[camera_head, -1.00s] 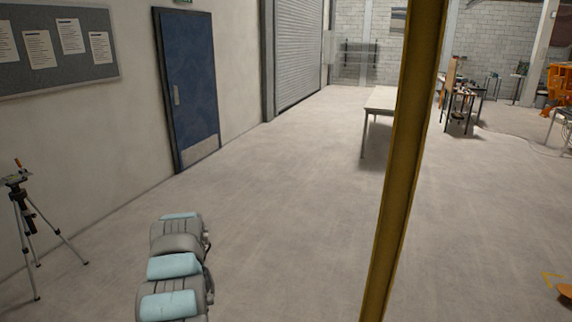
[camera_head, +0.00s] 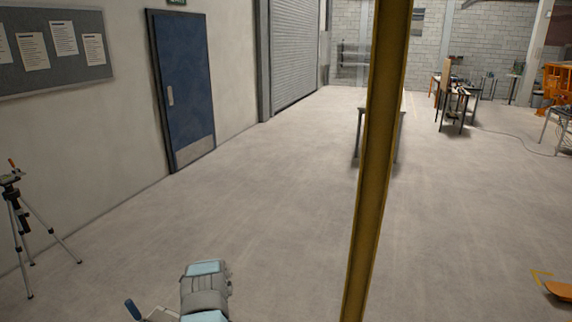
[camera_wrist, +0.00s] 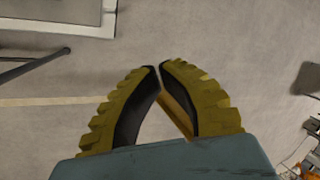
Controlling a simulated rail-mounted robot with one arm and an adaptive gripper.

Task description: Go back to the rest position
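My gripper (camera_wrist: 160,69) shows in the wrist view, with two yellow ribbed fingers with dark inner pads. The fingertips come together with hardly any gap, and I see nothing held between them. A yellow-brown strip shows in the space behind the tips; I cannot tell what it belongs to. In the head view my grey arm with light blue covers shows at the bottom, left of the middle. The gripper itself cannot be made out there.
A yellow post (camera_head: 376,160) crosses the head view, partly hiding a table (camera_head: 399,113). A tripod (camera_head: 24,225) stands at the left wall near a blue door (camera_head: 182,88). An orange object (camera_head: 560,290) lies at lower right. The middle floor is largely clear.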

